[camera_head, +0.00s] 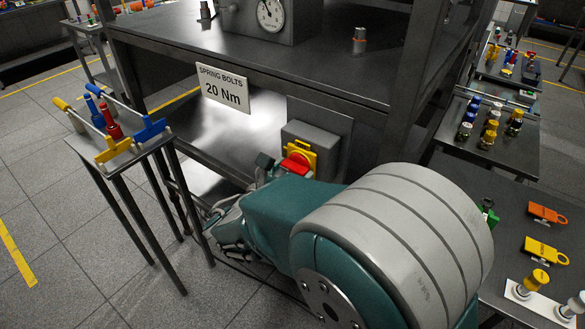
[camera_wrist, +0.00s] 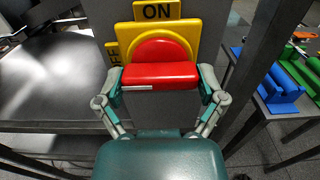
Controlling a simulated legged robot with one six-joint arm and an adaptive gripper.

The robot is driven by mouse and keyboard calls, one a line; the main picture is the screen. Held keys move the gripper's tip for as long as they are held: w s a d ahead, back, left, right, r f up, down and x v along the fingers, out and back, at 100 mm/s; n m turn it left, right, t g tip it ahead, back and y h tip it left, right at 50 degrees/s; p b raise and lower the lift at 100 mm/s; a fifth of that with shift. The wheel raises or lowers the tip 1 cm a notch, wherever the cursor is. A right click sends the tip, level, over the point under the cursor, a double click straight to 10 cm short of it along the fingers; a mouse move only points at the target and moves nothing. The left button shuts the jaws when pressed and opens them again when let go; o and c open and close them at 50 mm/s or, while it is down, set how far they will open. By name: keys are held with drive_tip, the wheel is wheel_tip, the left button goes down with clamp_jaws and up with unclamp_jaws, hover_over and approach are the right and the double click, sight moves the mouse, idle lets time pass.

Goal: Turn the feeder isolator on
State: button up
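The feeder isolator is a yellow plate (camera_wrist: 186,38) with a red handle (camera_wrist: 160,75) on a grey panel. An ON label (camera_wrist: 157,10) sits above the handle and a partly hidden OFF label (camera_wrist: 112,52) at its left. The handle's bar lies level, with a white line on its left half pointing toward the OFF side. My gripper (camera_wrist: 161,82) has its fingers spread, one at each end of the bar; I cannot tell whether they press on it. In the head view the red handle (camera_head: 295,163) shows beyond my arm, which hides much of the gripper.
A grey box (camera_head: 318,135) stands behind the isolator under a bench with a "SPRING BOLTS 20 Nm" sign (camera_head: 222,88). A small stand with blue and yellow parts (camera_head: 113,151) is at left. A table with orange and yellow tags (camera_head: 546,252) is at right.

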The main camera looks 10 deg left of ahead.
drive_tip(key=shift+r+m, duration=0.1)
drive_tip(key=shift+m, duration=0.3)
drive_tip(key=m, duration=0.3)
drive_tip(key=shift+w+a+m, duration=0.1)
drive_tip(key=shift+m, duration=0.2)
drive_tip(key=m, duration=0.4)
drive_tip(key=shift+m, duration=0.3)
drive_tip(key=m, duration=0.4)
drive_tip(key=shift+m, duration=2.5)
drive_tip(key=shift+f, duration=0.2)
drive_tip(key=o, duration=0.8)
